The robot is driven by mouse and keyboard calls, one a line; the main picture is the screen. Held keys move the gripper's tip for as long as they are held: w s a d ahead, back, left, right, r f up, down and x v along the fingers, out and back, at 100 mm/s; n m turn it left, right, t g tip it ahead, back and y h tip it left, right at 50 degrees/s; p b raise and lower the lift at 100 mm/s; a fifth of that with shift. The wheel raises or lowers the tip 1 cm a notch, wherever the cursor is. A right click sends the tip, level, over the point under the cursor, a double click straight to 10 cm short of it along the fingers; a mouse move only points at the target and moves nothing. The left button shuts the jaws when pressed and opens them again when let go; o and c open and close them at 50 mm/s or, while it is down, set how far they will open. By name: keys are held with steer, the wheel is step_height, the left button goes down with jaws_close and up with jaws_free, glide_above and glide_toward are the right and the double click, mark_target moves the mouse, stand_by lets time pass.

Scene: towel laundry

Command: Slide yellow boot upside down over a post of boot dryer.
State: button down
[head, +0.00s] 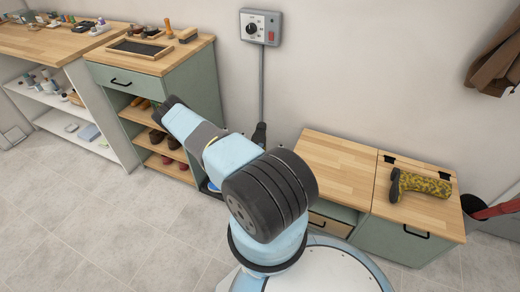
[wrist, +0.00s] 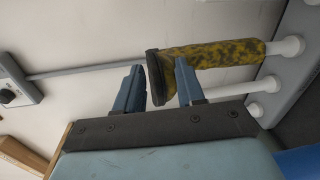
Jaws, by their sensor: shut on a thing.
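A yellow boot with dark mottling and a dark sole (wrist: 210,55) shows in the wrist view, upside down. Its shaft opening meets the white collar of a post of the boot dryer (wrist: 305,50), and the shaft appears to be around that post. My gripper (wrist: 160,70) has its two blue fingers on either side of the boot's foot and is shut on it. The overlap of post and shaft is hidden inside the boot.
A second mottled yellow boot (head: 425,184) lies on the right wooden bench (head: 425,213). A green shoe cabinet (head: 205,75) stands left; a switch box (head: 260,27) hangs on the wall.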

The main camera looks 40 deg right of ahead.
steer(key=shift+f, duration=2.45)
steer(key=c, duration=0.6)
jaws_free()
steer(key=shift+f, duration=0.1)
steer(key=shift+a, duration=0.1)
steer(key=v, duration=1.3)
steer(key=shift+a, duration=0.25)
steer(key=shift+s, duration=0.15)
